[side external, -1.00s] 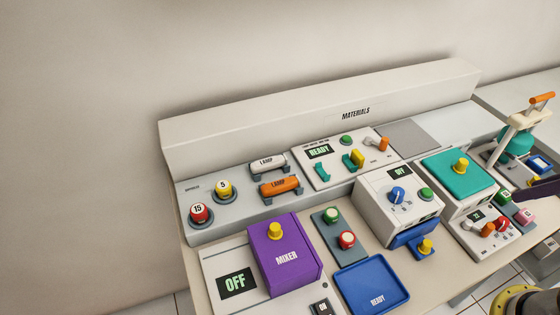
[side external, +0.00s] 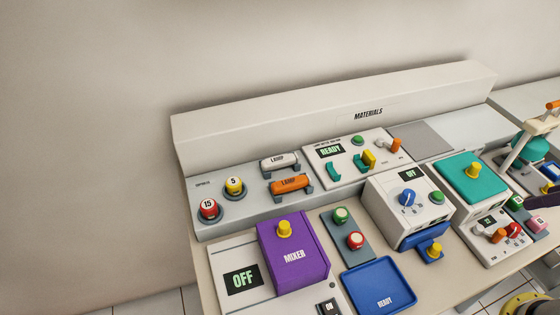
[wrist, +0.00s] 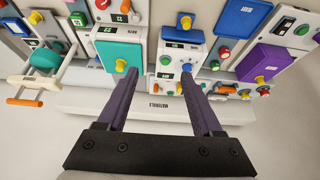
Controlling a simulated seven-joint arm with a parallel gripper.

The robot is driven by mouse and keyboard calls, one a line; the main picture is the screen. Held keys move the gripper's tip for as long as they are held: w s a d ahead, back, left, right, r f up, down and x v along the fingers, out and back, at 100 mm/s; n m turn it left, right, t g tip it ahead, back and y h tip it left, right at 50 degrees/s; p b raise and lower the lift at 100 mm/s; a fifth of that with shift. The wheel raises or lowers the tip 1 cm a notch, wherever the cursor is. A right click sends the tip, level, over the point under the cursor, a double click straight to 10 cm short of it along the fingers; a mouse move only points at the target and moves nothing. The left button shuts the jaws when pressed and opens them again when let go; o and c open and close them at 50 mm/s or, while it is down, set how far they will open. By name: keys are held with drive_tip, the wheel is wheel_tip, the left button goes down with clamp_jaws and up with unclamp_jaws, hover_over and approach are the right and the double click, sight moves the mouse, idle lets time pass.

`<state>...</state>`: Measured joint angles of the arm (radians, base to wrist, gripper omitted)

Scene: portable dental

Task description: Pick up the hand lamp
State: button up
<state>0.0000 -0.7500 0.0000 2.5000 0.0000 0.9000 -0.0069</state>
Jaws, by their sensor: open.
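Two small handled bars marked LAMP lie in grey holders on the back panel in the side view: a white lamp (side external: 280,162) behind and an orange lamp (side external: 290,184) in front. In the wrist view the orange lamp (wrist: 227,89) looks small, beyond the right finger. My gripper (wrist: 157,77) is open, with two dark purple fingers set wide apart and nothing between them. It hangs above the console, over the region of the teal-topped and dial boxes, apart from both lamps.
Numbered balls, 15 (side external: 208,209) and 5 (side external: 235,187), sit left of the lamps. The purple mixer (side external: 293,255) and blue tray (side external: 378,286) stand in front. A box with a blue dial (side external: 407,198) and a teal-topped box (side external: 472,180) rise to the right. The MATERIALS ledge (side external: 330,115) runs behind.

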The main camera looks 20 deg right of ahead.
drive_tip(key=w+a+r+n+y, duration=0.1)
drive_tip(key=w+a+r+n, duration=0.25)
drive_tip(key=w+r, duration=0.2)
drive_tip(key=w+a+r+n+g+y, duration=0.1)
drive_tip(key=w+a+r+n, duration=0.1)
drive_tip(key=w+r+n, duration=0.4)
drive_tip(key=w+a+r+n+y, duration=0.1)
drive_tip(key=w+a+r+n, duration=0.2)
drive_tip(key=w+r, duration=0.35)
drive_tip(key=n+g+y, duration=0.1)
drive_tip(key=n+g, duration=0.4)
drive_tip(key=n, duration=0.1)
hover_over(280, 158)
drive_tip(key=d, duration=0.3)
drive_tip(key=shift+m, duration=0.25)
wheel_tip(280, 158, down, 30)
drive_tip(key=shift+w+a, duration=0.15)
drive_tip(key=x, duration=0.5)
drive_tip(key=shift+a, duration=0.15)
drive_tip(key=shift+a+f, duration=0.1)
drive_tip(key=shift+f, duration=0.2)
